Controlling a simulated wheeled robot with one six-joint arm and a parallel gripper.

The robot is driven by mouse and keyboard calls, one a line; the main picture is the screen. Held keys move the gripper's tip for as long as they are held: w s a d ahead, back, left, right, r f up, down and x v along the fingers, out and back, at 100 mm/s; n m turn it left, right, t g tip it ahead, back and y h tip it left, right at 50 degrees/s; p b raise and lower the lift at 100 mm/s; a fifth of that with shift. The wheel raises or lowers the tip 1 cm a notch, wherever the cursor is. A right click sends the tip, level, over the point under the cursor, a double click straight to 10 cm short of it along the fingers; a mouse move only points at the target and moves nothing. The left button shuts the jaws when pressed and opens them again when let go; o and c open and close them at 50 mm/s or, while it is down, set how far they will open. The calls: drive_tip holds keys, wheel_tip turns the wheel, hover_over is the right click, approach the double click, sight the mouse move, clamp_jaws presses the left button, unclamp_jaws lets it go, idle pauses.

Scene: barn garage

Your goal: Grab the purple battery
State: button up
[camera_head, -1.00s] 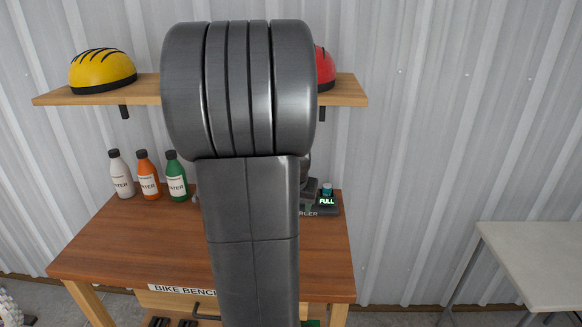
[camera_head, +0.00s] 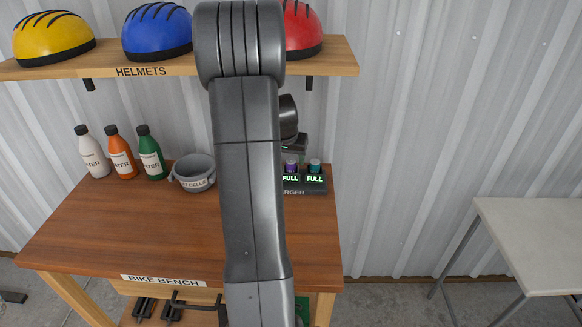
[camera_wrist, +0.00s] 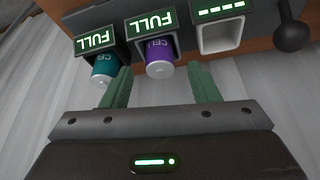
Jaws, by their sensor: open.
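The purple battery (camera_wrist: 158,68) sits in the middle charger slot in the wrist view, under a lit FULL sign. It also shows in the head view (camera_head: 291,167), just right of my arm. A teal battery (camera_wrist: 104,68) is in the neighbouring slot, also marked FULL. My gripper (camera_wrist: 160,72) is open, with its green fingers on either side of the purple battery's outer end. The gap between them looks empty of any grip. In the head view, my arm hides part of the charger (camera_head: 310,189).
A third charger slot (camera_wrist: 220,37) is empty. A grey cup (camera_head: 192,174) and several bottles (camera_head: 120,152) stand on the bench (camera_head: 120,225). A shelf (camera_head: 200,67) with helmets is above. A white table (camera_head: 530,235) stands at right.

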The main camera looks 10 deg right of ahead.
drive_tip(key=shift+x, duration=1.15)
drive_tip(key=c, duration=1.1)
drive_tip(key=shift+c, duration=0.2)
